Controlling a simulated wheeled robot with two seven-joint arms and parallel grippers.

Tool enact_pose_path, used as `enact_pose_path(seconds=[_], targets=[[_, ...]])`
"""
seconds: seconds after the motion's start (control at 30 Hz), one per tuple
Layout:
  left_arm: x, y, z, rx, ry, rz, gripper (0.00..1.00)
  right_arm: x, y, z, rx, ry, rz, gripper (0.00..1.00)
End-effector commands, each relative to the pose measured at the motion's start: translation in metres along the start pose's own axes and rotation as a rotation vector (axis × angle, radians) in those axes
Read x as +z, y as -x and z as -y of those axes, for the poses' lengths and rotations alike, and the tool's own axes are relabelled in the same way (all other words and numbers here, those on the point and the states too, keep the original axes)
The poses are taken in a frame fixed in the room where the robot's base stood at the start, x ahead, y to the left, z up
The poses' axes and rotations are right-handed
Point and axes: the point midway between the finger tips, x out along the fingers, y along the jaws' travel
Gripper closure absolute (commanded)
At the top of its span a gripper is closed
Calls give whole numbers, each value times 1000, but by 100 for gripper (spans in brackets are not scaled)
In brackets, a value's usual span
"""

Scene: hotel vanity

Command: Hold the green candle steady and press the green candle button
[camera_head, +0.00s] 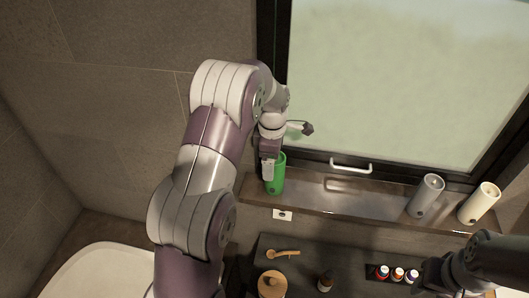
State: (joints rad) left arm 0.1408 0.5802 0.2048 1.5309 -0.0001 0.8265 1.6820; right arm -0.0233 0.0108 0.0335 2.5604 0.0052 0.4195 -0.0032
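The green candle (276,178) is a green cylinder standing on the window ledge at its left end. My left gripper (268,168) is at the candle's left front side, and its finger overlaps the candle in the picture. The other finger is hidden, so I cannot tell whether it is closed on the candle. The candle's button cannot be made out. My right arm (490,262) is at the lower right corner, apart from the candle. Its dark end (440,276) is over the counter, and its fingers cannot be made out.
A grey candle (425,196) and a cream candle (478,204) stand on the ledge's right part. The dark counter below holds a wooden brush (282,253), a wooden jar (272,284), a dark bottle (325,282) and small bottles (397,274). The ledge's middle (350,203) is clear.

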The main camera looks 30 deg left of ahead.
Motion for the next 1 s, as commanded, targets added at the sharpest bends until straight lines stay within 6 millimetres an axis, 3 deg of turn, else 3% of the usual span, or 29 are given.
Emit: enact_pose_path(seconds=[0.1,0.4,0.6,1.0], targets=[[4,-13,0,2,1,0,10,1,-11,0,0,0,-1,57],[6,-13,0,1,2,0,10,1,-10,0,0,0,-1,57],[6,-13,0,1,2,0,75,1,-10,0,0,0,-1,57],[6,-14,1,-2,2,0,77,1,-10,0,0,0,-1,57]])
